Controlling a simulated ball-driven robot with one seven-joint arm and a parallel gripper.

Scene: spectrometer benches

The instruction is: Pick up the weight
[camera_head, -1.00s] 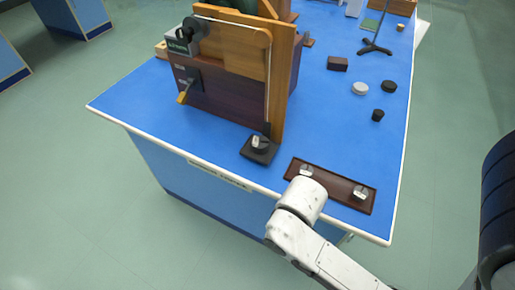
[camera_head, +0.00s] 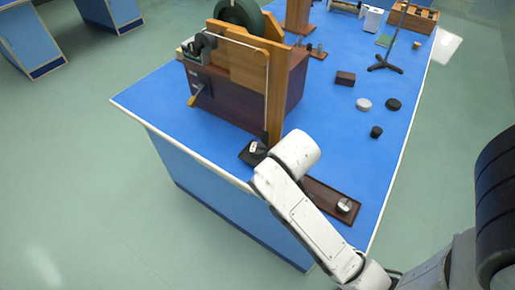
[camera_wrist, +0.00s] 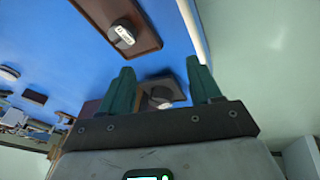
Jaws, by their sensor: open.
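A small silvery weight (camera_head: 344,205) sits on the brown tray (camera_head: 318,187) near the bench's front edge. In the wrist view a weight with a pale label (camera_wrist: 122,35) rests on the tray (camera_wrist: 97,12). Another silvery piece (camera_head: 256,148) sits on a dark square base (camera_head: 247,157) beside the wooden apparatus. In the wrist view this piece (camera_wrist: 160,98) appears between the green fingers of my gripper (camera_wrist: 161,68). The gripper is open and holds nothing visible; its height above the base is unclear. In the head view my arm hides the gripper and part of the tray.
The wooden apparatus (camera_head: 240,105) with a dark wheel stands left of my arm. A brown block (camera_head: 345,78), a grey disc (camera_head: 364,104), and black pieces (camera_head: 376,132) lie farther back. The blue bench top (camera_head: 330,115) between them is clear.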

